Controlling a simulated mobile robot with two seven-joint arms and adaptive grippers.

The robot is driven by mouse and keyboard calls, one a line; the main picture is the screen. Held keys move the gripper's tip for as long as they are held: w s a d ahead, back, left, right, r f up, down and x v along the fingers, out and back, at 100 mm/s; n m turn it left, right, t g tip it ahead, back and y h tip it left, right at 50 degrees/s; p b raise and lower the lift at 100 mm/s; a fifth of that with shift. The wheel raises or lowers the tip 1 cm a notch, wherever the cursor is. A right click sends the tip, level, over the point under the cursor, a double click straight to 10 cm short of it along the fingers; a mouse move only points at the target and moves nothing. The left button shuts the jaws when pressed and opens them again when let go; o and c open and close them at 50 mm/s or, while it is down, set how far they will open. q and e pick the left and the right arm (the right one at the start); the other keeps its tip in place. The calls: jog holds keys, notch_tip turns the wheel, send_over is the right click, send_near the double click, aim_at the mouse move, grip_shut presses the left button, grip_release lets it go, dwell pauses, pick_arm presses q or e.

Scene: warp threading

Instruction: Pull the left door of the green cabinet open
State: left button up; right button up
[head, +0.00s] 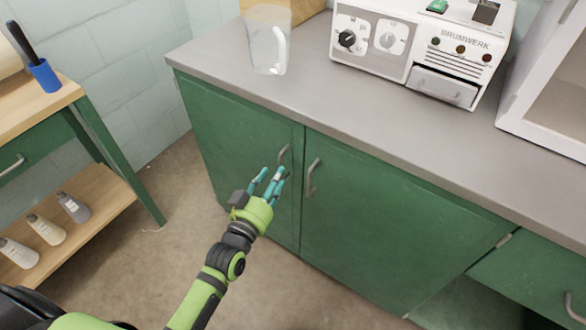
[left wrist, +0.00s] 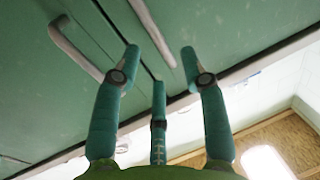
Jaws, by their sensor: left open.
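The green cabinet's left door (head: 232,135) is closed and flush with the right door (head: 385,220). The left door's grey bar handle (head: 284,154) is upright near the seam. My left gripper (head: 271,176) is open and empty in front of the left door, its teal fingers just below that handle. In the left wrist view, a handle (left wrist: 152,32), apparently the left door's, lies ahead between the spread fingers; I cannot tell whether they touch it. The other handle (left wrist: 75,48) is left of it, across the dark seam. My right gripper is not in view.
The grey countertop (head: 365,115) overhangs the doors and holds a clear pitcher (head: 267,45) and a white machine (head: 415,45). A wooden shelf unit (head: 95,205) with several bottles stands at the left. Brown floor (head: 180,225) is clear before the left door.

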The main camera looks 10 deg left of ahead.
pick_arm(q)
jog(key=w, duration=0.5)
jog(key=shift+w+d, duration=0.2)
jog(key=shift+d, duration=0.2)
grip_shut()
